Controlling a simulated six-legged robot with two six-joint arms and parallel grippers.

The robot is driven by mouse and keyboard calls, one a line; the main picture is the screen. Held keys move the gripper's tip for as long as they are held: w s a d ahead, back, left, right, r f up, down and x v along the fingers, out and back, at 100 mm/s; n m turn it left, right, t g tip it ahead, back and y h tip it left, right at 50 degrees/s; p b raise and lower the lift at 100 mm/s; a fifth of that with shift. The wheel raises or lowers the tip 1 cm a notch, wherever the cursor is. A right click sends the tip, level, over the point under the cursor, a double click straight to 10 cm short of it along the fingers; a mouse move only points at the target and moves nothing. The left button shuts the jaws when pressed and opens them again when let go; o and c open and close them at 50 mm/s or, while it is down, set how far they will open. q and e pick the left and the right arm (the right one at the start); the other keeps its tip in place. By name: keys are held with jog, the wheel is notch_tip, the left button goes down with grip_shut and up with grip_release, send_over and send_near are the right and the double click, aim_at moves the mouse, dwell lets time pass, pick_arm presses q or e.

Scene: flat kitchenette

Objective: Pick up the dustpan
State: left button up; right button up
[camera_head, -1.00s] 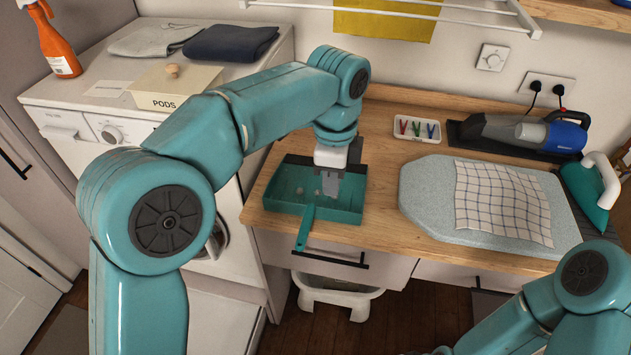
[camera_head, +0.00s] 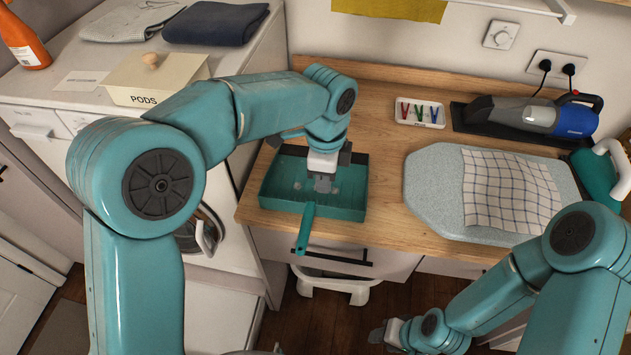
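The teal dustpan (camera_head: 350,211) lies on the wooden counter near its front edge. Its handle (camera_head: 306,230) points toward me and sticks out past the edge. Small grey bits show in the pan. My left gripper (camera_head: 322,184) points down over the pan's middle. Its fingertips are small and partly hidden by its own wrist, so I cannot tell whether they are open or touch the pan. My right gripper (camera_head: 377,336) is low at the bottom of the view, in front of the counter and away from the dustpan. Its finger gap is not clear.
A tray of coloured pegs (camera_head: 419,112), a handheld vacuum (camera_head: 530,115) and an ironing pad (camera_head: 432,190) with a checked cloth (camera_head: 510,190) occupy the counter's right. A pods box (camera_head: 155,82) stands on the washer at left. A white bin (camera_head: 333,286) sits below the dustpan handle.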

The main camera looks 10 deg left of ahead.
aim_at(323, 206)
pick_arm(q)
jog(key=f, duration=0.3)
jog(key=shift+s+d, duration=0.15)
jog(key=shift+s, duration=0.05)
jog(key=f, duration=0.1)
jog(key=f+p, duration=0.1)
jog(key=f, duration=0.3)
jog(key=shift+w+a, duration=0.1)
jog(key=shift+a, duration=0.2)
jog(key=shift+d+f, duration=0.1)
jog(key=shift+f, duration=0.1)
jog(key=shift+s, duration=0.2)
jog(key=shift+w, duration=0.15)
grip_shut()
